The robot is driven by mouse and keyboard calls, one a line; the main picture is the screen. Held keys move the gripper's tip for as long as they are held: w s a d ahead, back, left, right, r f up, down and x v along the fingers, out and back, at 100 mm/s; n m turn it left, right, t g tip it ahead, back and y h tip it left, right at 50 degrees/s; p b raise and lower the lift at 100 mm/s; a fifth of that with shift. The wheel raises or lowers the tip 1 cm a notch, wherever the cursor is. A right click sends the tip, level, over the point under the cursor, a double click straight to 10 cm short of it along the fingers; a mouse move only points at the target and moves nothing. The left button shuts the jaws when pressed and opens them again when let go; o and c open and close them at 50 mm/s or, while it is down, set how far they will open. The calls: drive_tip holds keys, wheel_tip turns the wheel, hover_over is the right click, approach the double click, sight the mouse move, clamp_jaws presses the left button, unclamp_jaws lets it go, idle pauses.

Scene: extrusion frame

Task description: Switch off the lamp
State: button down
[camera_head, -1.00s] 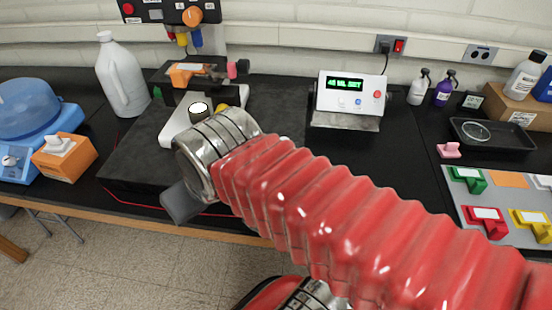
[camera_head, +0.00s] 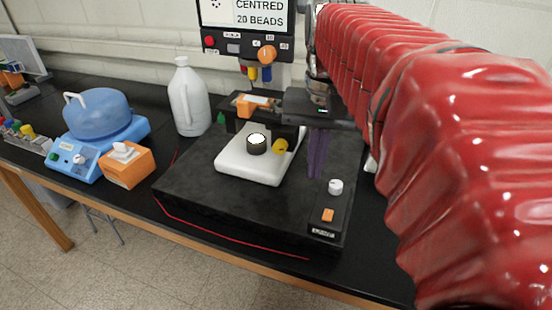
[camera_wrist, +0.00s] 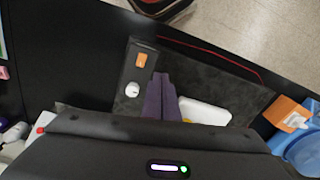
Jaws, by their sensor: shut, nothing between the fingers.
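The black base unit (camera_head: 200,195) stands on the bench, with an orange rocker switch (camera_head: 328,215) and a white knob (camera_head: 336,187) at its right front. A small label sits below the switch. A black cylinder with a bright white top (camera_head: 257,147) stands on the white plate (camera_head: 235,165) of the unit. My gripper (camera_head: 316,177) points down over the right part of the base, behind and left of the knob, its purple fingers together and empty. In the wrist view the fingertips (camera_wrist: 161,76) appear right of the switch (camera_wrist: 140,61) and knob (camera_wrist: 132,90).
An orange-topped stage (camera_head: 252,104) and a control panel with a display (camera_head: 240,42) are behind the plate. A white jug (camera_head: 188,100), a blue-domed machine (camera_head: 97,115) and an orange box (camera_head: 127,165) stand to the left. The base front around the switch is clear.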

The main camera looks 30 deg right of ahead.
sight(328, 217)
drive_tip(key=d, duration=0.1)
drive_tip(key=s+d+r+m, duration=0.1)
drive_tip(key=d, duration=0.1)
drive_tip(key=d+r+m+g+y, duration=0.1)
drive_tip(key=d, duration=0.1)
drive_tip(key=shift+s+r, duration=0.25)
drive_tip(key=shift+a+f, duration=0.1)
drive_tip(key=shift+f, duration=0.05)
drive_tip(key=f, duration=0.4)
drive_tip(key=a+f, duration=0.1)
drive_tip(key=f, duration=0.4)
drive_tip(key=s+f, duration=0.1)
drive_tip(key=f, duration=0.3)
drive_tip(key=shift+a+f, duration=0.15)
drive_tip(key=shift+f, duration=0.2)
